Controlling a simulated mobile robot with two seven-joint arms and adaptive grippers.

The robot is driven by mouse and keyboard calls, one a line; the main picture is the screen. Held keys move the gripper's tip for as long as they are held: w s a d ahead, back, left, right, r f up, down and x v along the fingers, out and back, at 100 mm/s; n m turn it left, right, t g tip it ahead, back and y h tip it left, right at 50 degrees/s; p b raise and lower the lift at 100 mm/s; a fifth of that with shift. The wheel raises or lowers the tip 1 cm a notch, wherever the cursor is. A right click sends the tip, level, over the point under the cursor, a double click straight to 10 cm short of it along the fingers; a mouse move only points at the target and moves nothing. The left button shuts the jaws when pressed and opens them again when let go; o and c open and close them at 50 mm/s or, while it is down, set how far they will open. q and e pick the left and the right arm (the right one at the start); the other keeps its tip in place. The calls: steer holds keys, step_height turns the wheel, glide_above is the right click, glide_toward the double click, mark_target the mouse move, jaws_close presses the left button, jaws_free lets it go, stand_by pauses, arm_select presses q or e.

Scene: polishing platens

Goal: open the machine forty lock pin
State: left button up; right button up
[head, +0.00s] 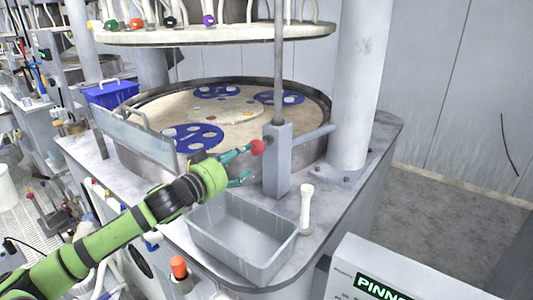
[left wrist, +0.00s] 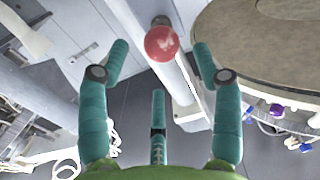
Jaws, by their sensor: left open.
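The lock pin shows as a red ball knob (head: 257,147) on the left side of the grey upright block (head: 277,160) at the platen's front right edge. My left gripper (head: 247,163) reaches in from the left with its teal fingers open around or just short of the knob. In the left wrist view the red knob (left wrist: 161,43) lies between the two outer fingertips of the left gripper (left wrist: 160,58), with gaps on both sides. Whether a finger touches it, I cannot tell. The third finger is below the knob in that view. My right gripper is not in view.
A grey tray (head: 245,240) and a white pestle-like tool (head: 306,205) stand on the machine top below the block. The round platen (head: 225,105) holds blue carriers (head: 195,137). A clear splash panel (head: 135,140) stands left of the gripper. A thick column (head: 355,90) rises at the right.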

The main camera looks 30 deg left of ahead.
mark_target(253, 149)
arm_select(q)
steer(key=w+p, duration=0.2)
steer(key=w, duration=0.1)
steer(key=w+p, duration=0.1)
steer(key=w, duration=0.1)
steer(key=shift+w+d+r, duration=0.15)
steer(key=shift+d+r, duration=0.05)
steer(key=shift+r, duration=0.15)
steer(key=shift+w, duration=0.2)
steer(key=shift+f, duration=0.1)
steer(key=shift+c, duration=0.8)
jaws_close()
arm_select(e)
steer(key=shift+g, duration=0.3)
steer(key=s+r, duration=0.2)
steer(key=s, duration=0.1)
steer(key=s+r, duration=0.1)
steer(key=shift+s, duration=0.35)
